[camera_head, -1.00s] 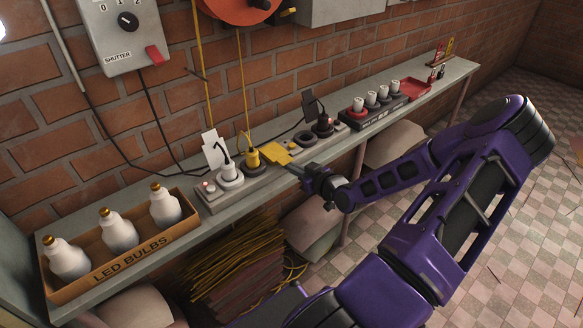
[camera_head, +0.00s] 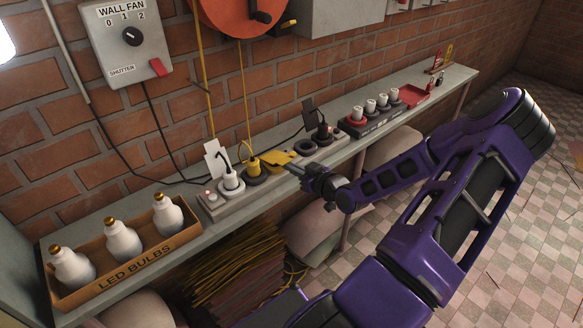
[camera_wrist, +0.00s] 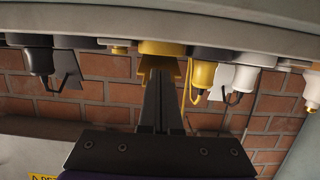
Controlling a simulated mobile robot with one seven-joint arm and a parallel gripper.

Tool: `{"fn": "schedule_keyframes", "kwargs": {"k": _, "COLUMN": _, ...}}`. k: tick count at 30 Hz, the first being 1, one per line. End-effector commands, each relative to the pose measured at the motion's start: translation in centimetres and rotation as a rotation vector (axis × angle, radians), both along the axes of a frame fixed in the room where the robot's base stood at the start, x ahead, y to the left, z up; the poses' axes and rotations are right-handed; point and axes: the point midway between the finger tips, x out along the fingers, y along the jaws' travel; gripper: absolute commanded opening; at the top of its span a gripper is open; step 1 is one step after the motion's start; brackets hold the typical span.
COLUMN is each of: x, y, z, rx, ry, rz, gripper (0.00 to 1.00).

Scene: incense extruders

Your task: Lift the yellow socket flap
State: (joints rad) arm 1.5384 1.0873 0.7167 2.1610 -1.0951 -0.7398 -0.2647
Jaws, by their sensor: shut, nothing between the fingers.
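The yellow socket flap (camera_head: 278,159) is on the grey socket strip, just right of a yellow plug (camera_head: 253,167). It looks tilted, with its near edge raised off the strip. My gripper (camera_head: 291,168) is shut with nothing in it, its tips at the flap's near right edge. In the wrist view the closed fingers (camera_wrist: 160,80) overlap the yellow flap (camera_wrist: 175,70), covering its middle. They look to be at or under its edge; contact is hard to tell.
A white plug (camera_head: 231,181) stands left of the yellow plug, and a dark plug (camera_head: 323,131) stands to the right. A bulb box (camera_head: 180,243) is at the shelf's left. Red-and-white items (camera_head: 370,107) and a red tray (camera_head: 414,94) lie farther right. The brick wall is close behind.

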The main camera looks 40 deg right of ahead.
Motion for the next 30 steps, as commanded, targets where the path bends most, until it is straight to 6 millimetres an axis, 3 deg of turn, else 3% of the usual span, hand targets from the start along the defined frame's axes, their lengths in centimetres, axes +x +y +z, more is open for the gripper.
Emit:
{"fn": "schedule_keyframes", "kwargs": {"k": 24, "x": 1.4, "y": 0.1, "z": 3.4, "rx": -0.002, "ry": 0.0, "rz": 0.0, "gripper": 0.0}}
{"fn": "schedule_keyframes", "kwargs": {"k": 30, "x": 1.5, "y": 0.1, "z": 3.4, "rx": 0.0, "ry": 0.0, "rz": 0.0, "gripper": 0.0}}
